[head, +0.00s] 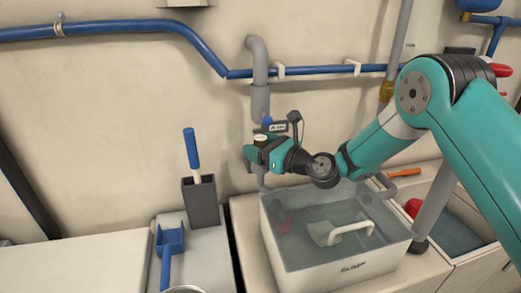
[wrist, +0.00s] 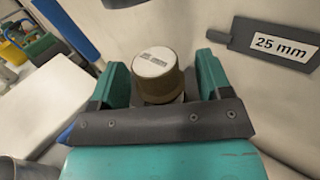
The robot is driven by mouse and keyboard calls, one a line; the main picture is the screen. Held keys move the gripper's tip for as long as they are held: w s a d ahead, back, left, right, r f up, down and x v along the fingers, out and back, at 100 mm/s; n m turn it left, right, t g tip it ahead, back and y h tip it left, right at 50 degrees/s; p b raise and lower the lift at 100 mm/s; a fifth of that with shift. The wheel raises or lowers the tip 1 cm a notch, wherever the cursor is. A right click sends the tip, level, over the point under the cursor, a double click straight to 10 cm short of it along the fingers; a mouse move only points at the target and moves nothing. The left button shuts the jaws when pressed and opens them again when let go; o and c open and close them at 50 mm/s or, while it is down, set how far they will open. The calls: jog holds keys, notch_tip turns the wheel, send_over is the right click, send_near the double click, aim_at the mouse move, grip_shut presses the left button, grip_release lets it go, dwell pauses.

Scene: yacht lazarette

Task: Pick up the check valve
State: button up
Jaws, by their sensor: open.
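What looks like the check valve, a short brown cylinder with a white printed top (wrist: 155,72), stands between the two green fingers of my gripper (wrist: 160,78) in the wrist view. The fingers are open, one on each side of it, with a visible gap at least on the right. In the head view the valve (head: 260,139) shows small at my gripper (head: 257,152), near the grey vertical pipe by the wall. Its lower part is hidden by the gripper.
A dark tag reading "25 mm" (wrist: 277,45) hangs just right of the gripper. A grey holder with a blue-handled tool (head: 201,203) stands left. A blue pipe (head: 315,70) crosses the wall above.

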aim_at(261, 138)
jog(key=c, duration=1.2)
jog(key=shift+r, duration=0.1)
jog(key=shift+r, duration=0.7)
notch_tip(261, 138, up, 2)
jog(key=shift+d+r, duration=0.1)
jog(key=shift+r, duration=0.05)
jog(key=b+v, duration=0.7)
jog(key=v, duration=1)
jog(key=shift+s+d, duration=0.3)
jog(key=shift+f, duration=0.25)
